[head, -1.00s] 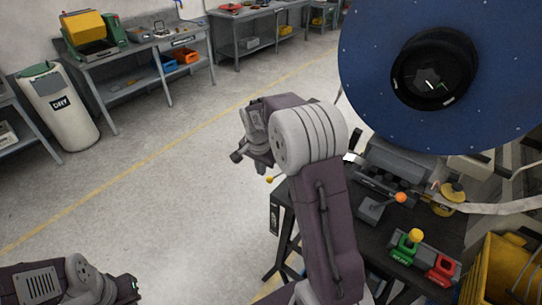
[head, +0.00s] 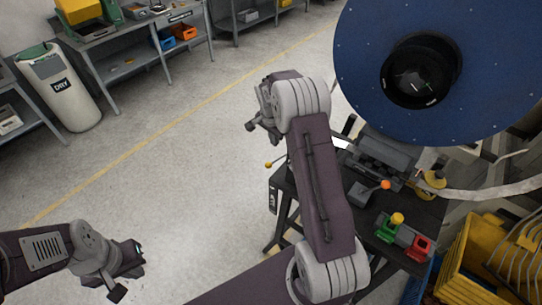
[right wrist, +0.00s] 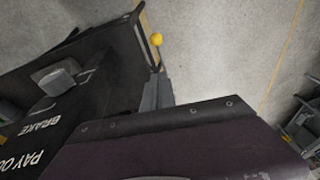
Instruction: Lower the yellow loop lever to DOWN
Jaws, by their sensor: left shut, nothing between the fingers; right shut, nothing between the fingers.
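The yellow loop lever's ball knob (head: 268,165) sticks out at the left side of the dark machine stand in the head view. In the right wrist view the yellow knob (right wrist: 156,39) tops a thin rod rising from a grey bracket. My right gripper (head: 250,127) is shut and empty, above and left of the knob in the head picture and apart from it. My left gripper (head: 132,272) is shut and empty at the lower left, over open floor. The right gripper's fingertips are not clear in the wrist view.
A large blue reel (head: 440,60) stands over the machine. An orange-knobbed lever (head: 385,185), a green control (head: 388,228) and a red control (head: 418,248) sit on the black top. A yellow crate (head: 480,262) stands at right.

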